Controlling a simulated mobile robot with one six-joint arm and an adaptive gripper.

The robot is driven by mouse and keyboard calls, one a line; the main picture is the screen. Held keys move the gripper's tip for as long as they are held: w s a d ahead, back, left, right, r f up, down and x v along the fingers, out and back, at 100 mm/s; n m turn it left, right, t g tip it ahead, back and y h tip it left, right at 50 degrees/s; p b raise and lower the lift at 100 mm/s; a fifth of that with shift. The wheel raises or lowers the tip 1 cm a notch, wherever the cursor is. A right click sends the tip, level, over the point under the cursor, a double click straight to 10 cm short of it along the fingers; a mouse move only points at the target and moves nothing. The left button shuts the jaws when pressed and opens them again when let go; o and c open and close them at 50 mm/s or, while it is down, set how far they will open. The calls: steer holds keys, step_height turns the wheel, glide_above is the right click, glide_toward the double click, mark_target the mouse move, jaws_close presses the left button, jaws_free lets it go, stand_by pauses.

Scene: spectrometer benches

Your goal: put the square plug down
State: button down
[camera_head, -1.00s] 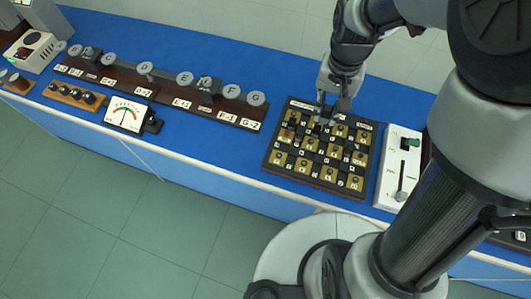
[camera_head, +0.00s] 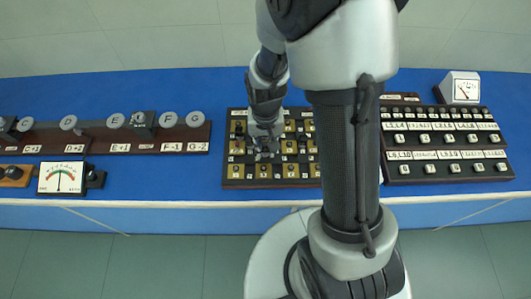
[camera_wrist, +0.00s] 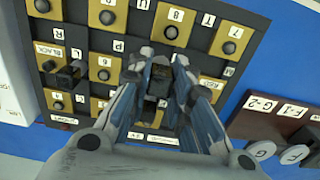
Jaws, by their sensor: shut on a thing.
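My gripper (camera_wrist: 163,72) is shut on the square plug (camera_wrist: 157,88), a small dark block mostly hidden between the fingers in the wrist view. The fingers point down at the dark plug board (camera_wrist: 130,38) with its brass squares and black knobs. In the head view my gripper (camera_head: 266,150) is over the left-middle part of the plug board (camera_head: 240,185). I cannot tell whether the plug touches the board or is just above it.
Another black block (camera_wrist: 68,76) stands on the board near the BLACK label. A dial meter (camera_head: 62,178) and a labelled strip with round discs (camera_head: 104,139) are at left. A panel of labelled knobs (camera_head: 445,155) is at right. Blue bench lies clear between strip and board.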

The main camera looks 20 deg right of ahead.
mark_target(266, 153)
steer(key=shift+f+b, duration=0.5)
steer(key=shift+f, duration=1.55)
steer(key=shift+f, duration=0.2)
steer(key=c, duration=1.5)
jaws_free()
steer(key=shift+o, duration=0.2)
steer(key=shift+r, duration=0.2)
